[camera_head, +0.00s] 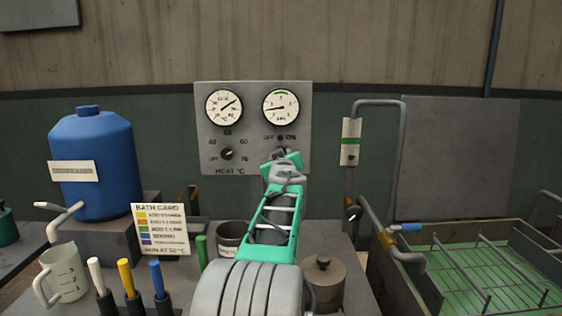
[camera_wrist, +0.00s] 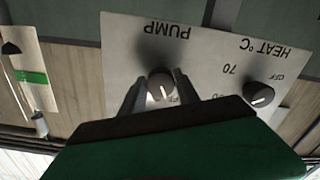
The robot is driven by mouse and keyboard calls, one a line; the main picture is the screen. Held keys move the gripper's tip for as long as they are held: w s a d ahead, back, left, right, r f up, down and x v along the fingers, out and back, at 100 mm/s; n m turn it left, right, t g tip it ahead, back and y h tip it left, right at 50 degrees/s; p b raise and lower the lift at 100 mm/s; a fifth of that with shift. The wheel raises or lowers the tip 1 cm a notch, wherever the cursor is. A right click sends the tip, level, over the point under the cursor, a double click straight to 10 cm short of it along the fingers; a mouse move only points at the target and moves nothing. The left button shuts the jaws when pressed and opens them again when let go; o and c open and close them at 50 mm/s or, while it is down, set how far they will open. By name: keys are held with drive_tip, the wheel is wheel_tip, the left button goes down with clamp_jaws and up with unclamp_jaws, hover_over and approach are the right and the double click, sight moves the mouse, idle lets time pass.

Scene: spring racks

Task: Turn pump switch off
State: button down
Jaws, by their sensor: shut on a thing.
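My gripper (camera_head: 281,157) reaches the panel's lower right in the head view and hides most of the knob there. OFF and ON lettering shows just above it. In the wrist view my gripper's fingers (camera_wrist: 159,88) stand on both sides of the knob, shut on it. The grey control panel (camera_head: 207,125) carries the switch.
The heat knob (camera_head: 227,154) is left of the switch, below two gauges. A blue tank (camera_head: 92,180), bath card (camera_head: 160,228), mug (camera_head: 65,274) and colored handles stand left. A lidded pot (camera_head: 323,282) is close to my arm. A pipe and green-floored tray (camera_head: 450,292) are right.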

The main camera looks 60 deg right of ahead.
idle(0.4)
drive_tip(key=c, duration=0.9)
unclamp_jaws()
drive_tip(key=b+v, duration=0.1)
drive_tip(key=v, duration=0.6)
drive_tip(key=shift+s+a, duration=0.15)
drive_tip(key=shift+a, duration=0.2)
